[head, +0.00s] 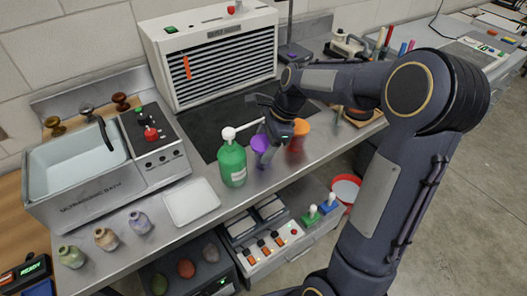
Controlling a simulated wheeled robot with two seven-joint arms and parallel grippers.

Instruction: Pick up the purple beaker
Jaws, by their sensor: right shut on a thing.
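The purple beaker (262,153) is at the front of the metal bench, between a green pump bottle and an orange beaker. My right gripper (266,130) reaches in from the right and is shut on the purple beaker near its rim. The beaker looks upright; I cannot tell whether its base touches the bench. The gripper partly hides the top of the beaker. My left gripper is not in view.
The green pump bottle (232,164) stands close on the left, the orange beaker (298,136) close on the right. A white tray (191,202) lies left of the bottle. An ultrasonic bath (78,165) and a slatted cabinet (212,57) stand behind. A red bucket (346,187) is below.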

